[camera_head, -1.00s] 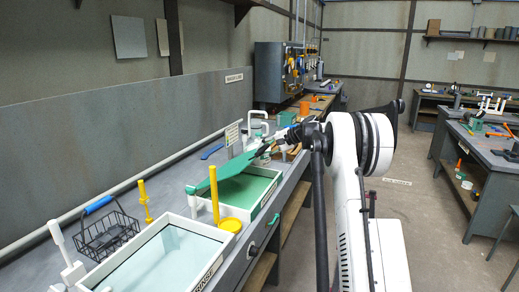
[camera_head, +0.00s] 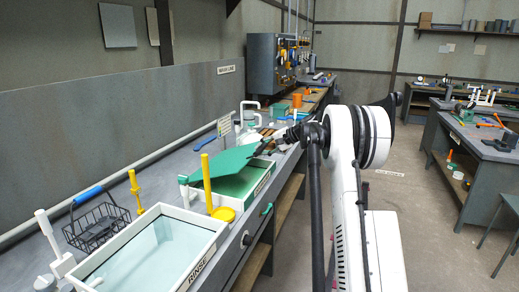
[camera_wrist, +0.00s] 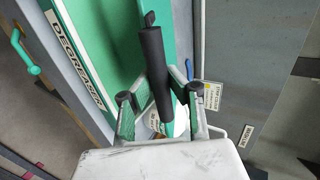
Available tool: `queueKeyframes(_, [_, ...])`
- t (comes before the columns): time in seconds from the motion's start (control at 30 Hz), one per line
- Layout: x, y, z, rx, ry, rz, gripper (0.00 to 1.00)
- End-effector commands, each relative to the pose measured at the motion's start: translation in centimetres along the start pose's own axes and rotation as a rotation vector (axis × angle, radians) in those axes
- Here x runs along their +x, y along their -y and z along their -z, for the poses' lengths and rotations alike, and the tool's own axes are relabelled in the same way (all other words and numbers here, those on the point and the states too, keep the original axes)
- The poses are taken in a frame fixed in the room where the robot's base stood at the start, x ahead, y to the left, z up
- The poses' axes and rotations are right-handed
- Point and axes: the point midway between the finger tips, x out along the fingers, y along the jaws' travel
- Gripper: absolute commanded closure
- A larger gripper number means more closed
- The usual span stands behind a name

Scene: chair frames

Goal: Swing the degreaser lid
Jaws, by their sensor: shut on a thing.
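The degreaser tank (camera_head: 262,183) is a white-rimmed box on the left bench in the head view; its DEGREASER label shows in the wrist view (camera_wrist: 76,60). Its green lid (camera_head: 222,168) sits tilted over the tank, partly raised. Green also fills the upper middle of the wrist view. My gripper (camera_wrist: 158,92) is shut on the black bar handle (camera_wrist: 152,60), with a finger on each side. In the head view my gripper (camera_head: 288,137) is at the far side of the lid, small and partly hidden by my arm.
The rinse tank (camera_head: 205,255) stands in front of the degreaser. A yellow post (camera_head: 207,180) rises between them. A wire basket (camera_head: 97,225) with a blue handle is at left. A white rack (camera_head: 250,108) and a small sign stand behind the lid. The aisle floor at right is clear.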

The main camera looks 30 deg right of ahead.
Motion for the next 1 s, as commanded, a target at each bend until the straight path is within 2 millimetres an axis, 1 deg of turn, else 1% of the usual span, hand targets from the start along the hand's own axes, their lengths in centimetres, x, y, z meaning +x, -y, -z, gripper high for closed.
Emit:
queueKeyframes(0.03, [-0.1,-0.9,0.3,0.002,-0.006,-0.001,1.00])
queueKeyframes(0.1, [0.0,-1.5,0.3,0.002,-0.006,-0.001,1.00])
queueKeyframes(0.6, [0.9,-6.0,0.2,0.001,-0.005,-0.001,1.00])
queueKeyframes(0.9, [0.9,-6.2,0.2,0.001,-0.004,-0.001,1.00])
queueKeyframes(0.93, [0.9,-6.1,0.2,0.001,-0.004,-0.001,0.84])
queueKeyframes(1.0, [0.9,-6.1,0.1,0.001,-0.003,-0.001,0.74])
